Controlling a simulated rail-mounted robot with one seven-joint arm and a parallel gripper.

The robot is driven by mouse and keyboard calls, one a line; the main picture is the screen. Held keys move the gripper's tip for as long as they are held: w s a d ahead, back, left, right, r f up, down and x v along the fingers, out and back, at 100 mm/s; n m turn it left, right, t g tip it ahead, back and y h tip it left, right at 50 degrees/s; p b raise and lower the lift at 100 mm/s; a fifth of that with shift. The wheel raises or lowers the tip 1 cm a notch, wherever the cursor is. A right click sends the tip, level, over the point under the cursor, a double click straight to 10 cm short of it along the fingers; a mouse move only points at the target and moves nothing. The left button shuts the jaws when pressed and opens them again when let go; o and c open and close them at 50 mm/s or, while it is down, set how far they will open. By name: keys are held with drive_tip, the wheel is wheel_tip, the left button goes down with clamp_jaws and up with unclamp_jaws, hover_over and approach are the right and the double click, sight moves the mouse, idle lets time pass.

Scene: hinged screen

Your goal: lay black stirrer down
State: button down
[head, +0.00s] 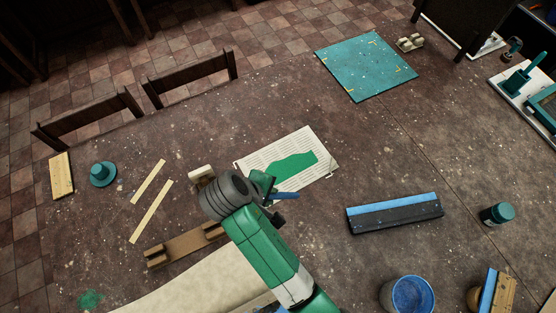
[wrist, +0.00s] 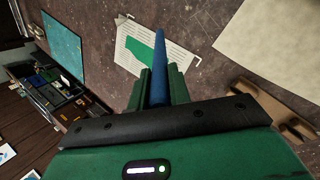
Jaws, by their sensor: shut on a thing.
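A slim stick, taken as the stirrer (head: 287,195), is in my gripper (head: 268,189). Its visible part looks blue; no black shows on it. In the wrist view the stirrer (wrist: 159,62) points away from me between the two green fingers of my gripper (wrist: 158,82), which are shut on it.
A black bar with a blue edge (head: 395,217) lies to the right. A brown wooden rest (head: 185,245) is at lower left, near a cream sheet (head: 190,290). A blue-filled pot (head: 412,294) and a teal-topped jar (head: 497,214) stand right. Bare table lies between sheet and bar.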

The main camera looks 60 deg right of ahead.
sight(285, 198)
drive_tip(key=s+d+f, duration=0.2)
drive_tip(key=s, duration=0.2)
drive_tip(key=w+d+f, duration=0.5)
drive_tip(key=w+d, duration=0.4)
drive_tip(key=w, duration=0.4)
drive_tip(key=shift+d, duration=0.25)
drive_tip(key=c, duration=1.3)
unclamp_jaws()
drive_tip(key=shift+r, duration=0.1)
drive_tip(key=v, duration=1.2)
drive_tip(key=shift+r, duration=0.1)
